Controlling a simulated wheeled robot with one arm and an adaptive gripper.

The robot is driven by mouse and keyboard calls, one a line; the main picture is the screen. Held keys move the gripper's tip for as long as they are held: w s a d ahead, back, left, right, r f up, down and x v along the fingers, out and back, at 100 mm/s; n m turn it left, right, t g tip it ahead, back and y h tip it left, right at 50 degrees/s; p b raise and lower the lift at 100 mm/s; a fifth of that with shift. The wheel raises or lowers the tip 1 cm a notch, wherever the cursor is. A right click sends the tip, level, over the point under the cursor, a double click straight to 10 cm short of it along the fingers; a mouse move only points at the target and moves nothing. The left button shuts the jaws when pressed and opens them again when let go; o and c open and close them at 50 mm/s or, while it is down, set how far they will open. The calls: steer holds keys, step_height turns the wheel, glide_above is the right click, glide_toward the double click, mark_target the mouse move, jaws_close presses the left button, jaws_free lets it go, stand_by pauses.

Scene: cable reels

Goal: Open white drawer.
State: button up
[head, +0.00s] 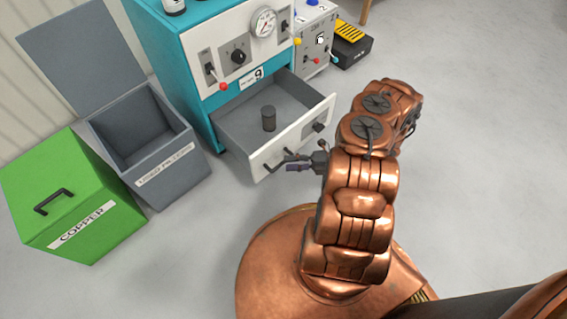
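The white drawer (295,137) is pulled out of the lower part of a teal cabinet (178,70). Its grey inside shows, with a dark cylinder (269,118) standing in it. A dark handle (277,160) is on the left part of the drawer's front, and a small dark fitting is on the right part. My gripper (294,166) is at the front of the drawer, right by the handle. Its fingers are small and overlap the handle in the picture, so I cannot tell whether they are closed on it or touch it.
A grey bin (172,180) with its lid raised stands left of the cabinet. A closed green box (75,195) labelled COPPER is beside it. A grey box with knobs (316,40) and a black and yellow case (352,45) are behind. The floor at right is clear.

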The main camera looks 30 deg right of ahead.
steer(key=v, duration=0.8)
steer(key=shift+d, duration=0.15)
steer(key=shift+s, duration=0.1)
steer(key=w+a+r+n+g+p, duration=0.2)
steer(key=a+r+n+g+p, duration=0.3)
steer(key=r, duration=0.6)
steer(key=w+a+r+n+g+p, duration=0.15)
steer(key=a+r+n+p, duration=0.35)
steer(key=r, duration=0.6)
steer(key=w+a+r+n+g+p, duration=0.25)
steer(key=r+n, duration=0.45)
steer(key=r, duration=0.4)
steer(key=s+a+r+n+g+h+p, duration=0.25)
steer(key=a+r+n, duration=0.2)
steer(key=r, duration=0.45)
steer(key=s+a+r+n+g+h+p, duration=0.1)
steer(key=s+a+r+n+g+p, duration=0.2)
steer(key=r+n, duration=0.45)
steer(key=s+r+n+t+h+p, duration=0.2)
steer(key=s+r+n+h+p, duration=0.3)
steer(key=r, duration=0.8)
steer(key=s+r+n+t+h+p, duration=0.2)
steer(key=s+r+n+h+p, duration=0.3)
steer(key=s+r+n+p, duration=0.4)
steer(key=s+r+p, duration=0.3)
steer(key=s+r, duration=0.1)
steer(key=s, duration=0.1)
steer(key=shift+d+n, duration=0.35)
steer(key=shift+n, duration=0.05)
